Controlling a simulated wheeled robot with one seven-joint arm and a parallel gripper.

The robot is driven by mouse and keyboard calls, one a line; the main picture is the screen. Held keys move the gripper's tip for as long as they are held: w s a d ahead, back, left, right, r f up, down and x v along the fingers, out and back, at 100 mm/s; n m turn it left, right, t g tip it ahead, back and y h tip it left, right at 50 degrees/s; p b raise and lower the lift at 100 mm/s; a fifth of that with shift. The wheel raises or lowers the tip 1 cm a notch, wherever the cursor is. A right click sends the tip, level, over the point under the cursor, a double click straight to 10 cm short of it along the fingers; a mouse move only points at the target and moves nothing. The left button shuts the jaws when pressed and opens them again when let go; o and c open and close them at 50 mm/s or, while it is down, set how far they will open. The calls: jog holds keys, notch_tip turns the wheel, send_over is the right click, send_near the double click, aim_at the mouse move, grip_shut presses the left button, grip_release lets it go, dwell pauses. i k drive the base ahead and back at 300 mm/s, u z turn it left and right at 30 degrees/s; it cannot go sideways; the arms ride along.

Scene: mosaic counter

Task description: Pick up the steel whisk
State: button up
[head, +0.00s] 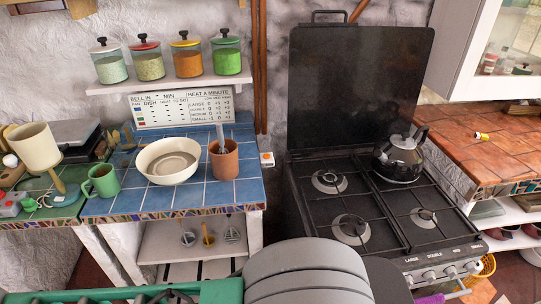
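A small steel whisk-shaped utensil (232,233) shows below the blue-tiled counter, at the right of a short row of utensils in front of the open lower shelf. It looks like wires flaring out downward, but it is small and I cannot tell how it is held up. A grey metal handle (220,133) also sticks up from the terracotta pot (224,160) on the counter; its lower end is hidden in the pot. My grey arm rises at the bottom middle. My gripper is not in view.
The blue-tiled counter (150,203) holds a cream bowl (168,160) and a green mug (103,181). A yellow-handled utensil (208,238) is left of the whisk shape. The black stove (385,240) with a kettle (400,155) stands to the right. A jar shelf (170,84) is above.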

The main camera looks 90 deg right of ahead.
aim_at(219, 124)
jog(key=k, duration=0.35)
jog(key=z, duration=0.8)
